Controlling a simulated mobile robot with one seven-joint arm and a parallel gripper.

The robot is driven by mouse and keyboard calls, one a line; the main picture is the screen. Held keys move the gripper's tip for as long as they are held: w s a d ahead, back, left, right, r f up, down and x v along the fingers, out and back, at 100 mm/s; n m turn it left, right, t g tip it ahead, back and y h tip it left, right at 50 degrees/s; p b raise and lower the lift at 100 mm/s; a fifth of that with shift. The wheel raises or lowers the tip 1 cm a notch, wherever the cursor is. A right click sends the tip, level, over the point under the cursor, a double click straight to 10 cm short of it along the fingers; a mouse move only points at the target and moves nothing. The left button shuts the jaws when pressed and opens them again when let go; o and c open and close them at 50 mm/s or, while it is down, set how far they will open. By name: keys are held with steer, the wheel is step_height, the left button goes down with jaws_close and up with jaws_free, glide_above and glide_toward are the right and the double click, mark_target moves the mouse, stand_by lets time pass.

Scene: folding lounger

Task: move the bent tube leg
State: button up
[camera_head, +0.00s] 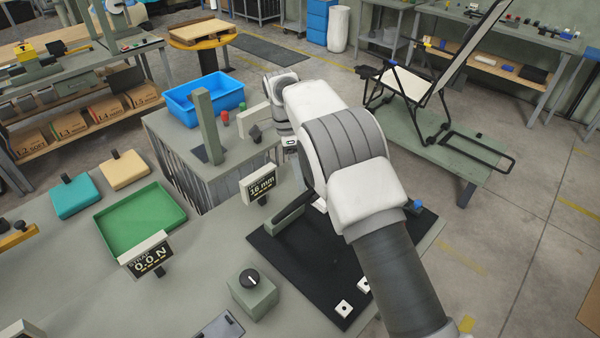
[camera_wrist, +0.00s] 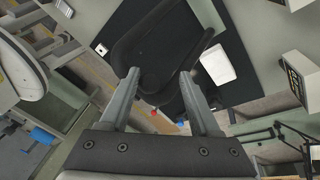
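My gripper (camera_wrist: 159,74) is open in the wrist view, its two grey fingers spread apart. A dark bent tube (camera_wrist: 205,40), which looks like the bent tube leg, curves over the black mat (camera_wrist: 130,18) just beyond the fingertips. Nothing is clearly held, and I cannot tell whether a finger touches the tube.
A display reading 18 mm (camera_head: 260,185) stands at the mat's left edge. A green tray (camera_head: 140,220), a 0.0 N display (camera_head: 147,255) and a knob box (camera_head: 252,292) are on the bench. A post (camera_head: 207,125) and a blue bin (camera_head: 205,94) stand behind.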

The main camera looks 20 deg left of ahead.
steer(key=shift+s+a+f, duration=0.1)
steer(key=shift+s+f, duration=0.05)
steer(key=p+v, duration=0.3)
steer(key=v, duration=0.9)
steer(key=shift+p, duration=0.3)
